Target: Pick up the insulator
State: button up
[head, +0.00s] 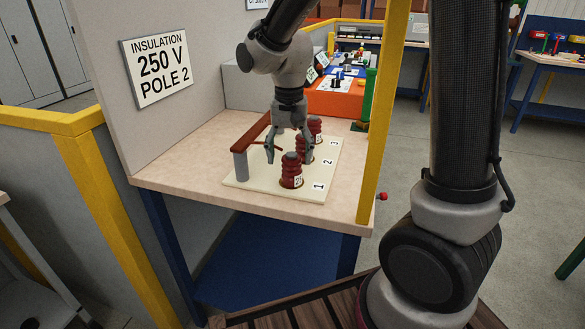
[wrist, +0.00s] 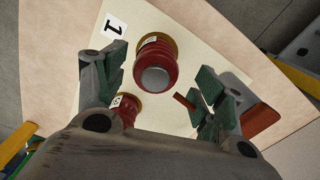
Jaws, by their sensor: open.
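Three dark red ribbed insulators with grey tops stand upright in a row on a cream board (head: 255,183), beside the numbers 1, 2 and 3. The front insulator (head: 291,172) is by number 1, the middle insulator (head: 304,146) by number 2, and the rear insulator (head: 315,126) by number 3. My gripper (head: 289,156) points down over the board, open and empty, fingers spread. In the wrist view, the number 1 insulator (wrist: 156,68) shows between the fingertips of my gripper (wrist: 162,72). A second insulator (wrist: 127,110) is partly hidden by my gripper.
A red bar (head: 250,134) on a grey post (head: 240,166) stands at the board's left, close to my gripper. A wall panel with a sign (head: 158,66) is behind left. A yellow post (head: 383,110) rises at the table's right edge. The table's front strip (head: 200,188) is clear.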

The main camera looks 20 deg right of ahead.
aim_at(292, 167)
jog(key=f, duration=0.4)
jog(key=shift+d+f, duration=0.25)
jog(key=shift+f, duration=0.05)
jog(key=c, duration=1.3)
